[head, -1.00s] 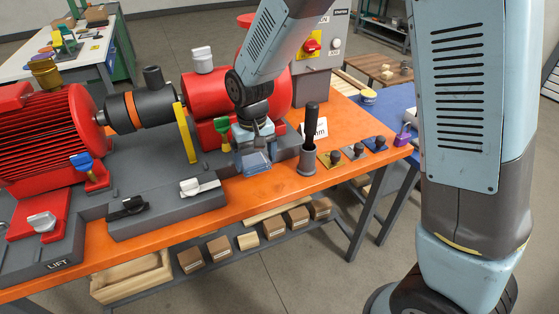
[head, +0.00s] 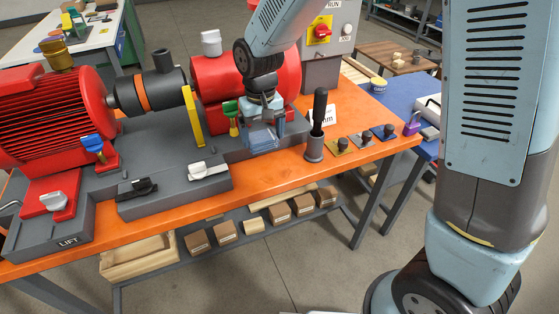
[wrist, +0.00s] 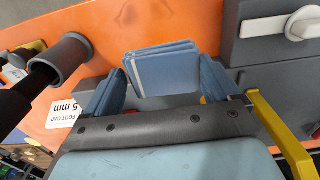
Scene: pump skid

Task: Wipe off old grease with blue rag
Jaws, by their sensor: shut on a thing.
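The blue rag (wrist: 165,70) is a folded blue cloth in the wrist view. It sits between the two blue fingers of my gripper (wrist: 162,85), which is shut on it. In the head view my gripper (head: 262,105) points down beside the red pump (head: 215,80), with the rag (head: 262,138) below it near the right end of the grey skid base (head: 175,155). I cannot tell whether the rag touches the surface. I cannot make out old grease in either view; my gripper and the rag hide the spot beneath them.
A grey cup with a black-handled tool (head: 314,148) stands close to the right. Shim tabs (head: 363,140) lie on the orange bench (head: 290,172). The red motor (head: 50,115) is far left.

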